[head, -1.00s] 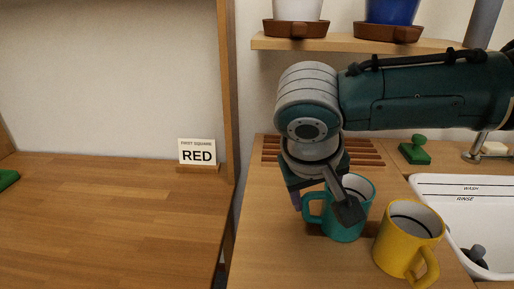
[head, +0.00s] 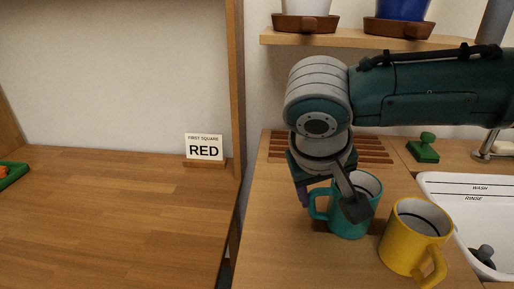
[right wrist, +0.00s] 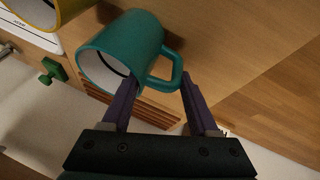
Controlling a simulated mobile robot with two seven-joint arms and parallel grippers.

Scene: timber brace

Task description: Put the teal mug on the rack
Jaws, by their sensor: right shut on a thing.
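The teal mug (head: 346,230) is upright on or just above the wooden counter, its handle toward the left. My right gripper (head: 328,202) comes down over it from behind and is shut on its handle. In the right wrist view the teal mug (right wrist: 128,42) shows its handle between the purple fingers of my right gripper (right wrist: 160,84). The wooden slatted rack (head: 374,150) lies at the back of the counter, behind the mug, partly hidden by my right arm. My left gripper is not in view.
A yellow mug (head: 414,240) stands close to the right of the teal mug. A white sink (head: 455,210) and a green stamp-like object (head: 424,148) are further right. A shelf (head: 350,40) with pots hangs above. A wooden upright (head: 236,100) stands at the left.

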